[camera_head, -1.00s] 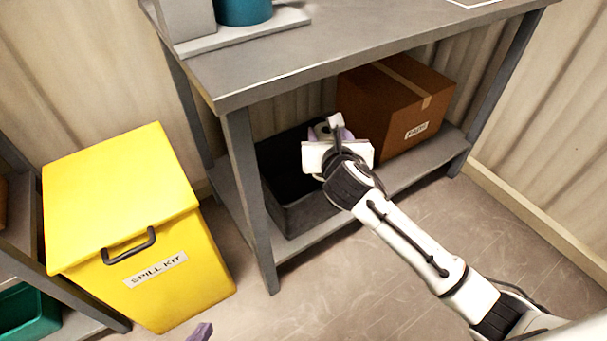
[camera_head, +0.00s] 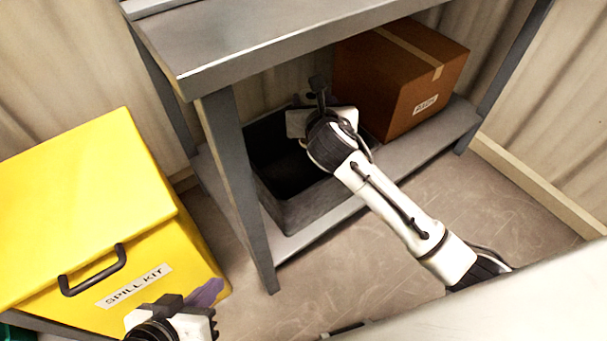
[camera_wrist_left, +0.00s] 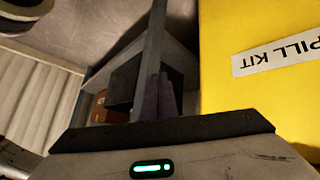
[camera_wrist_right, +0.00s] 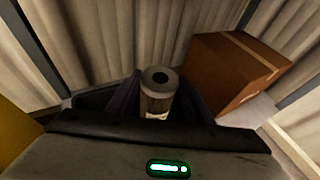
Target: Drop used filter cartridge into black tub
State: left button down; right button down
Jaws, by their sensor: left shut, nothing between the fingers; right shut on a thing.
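The used filter cartridge (camera_wrist_right: 157,95), a pale ribbed cylinder with a dark hole in its end, is between the purple fingers of my right gripper (camera_wrist_right: 158,88), shut on it.
A brown cardboard box (camera_head: 405,80) stands right of the tub on the lower shelf (camera_head: 425,140). The metal table top (camera_head: 270,40) overhangs the tub, with a leg (camera_head: 238,185) at its front left. The yellow spill kit bin (camera_head: 90,200) stands left.

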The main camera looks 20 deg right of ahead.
jog(key=shift+f+b, duration=0.5)
jog(key=shift+f, duration=0.05)
pick_arm(q)
jog(key=shift+w+d+r+h, duration=0.25)
jog(key=shift+d+r+h, duration=0.1)
jog(key=shift+d, duration=0.25)
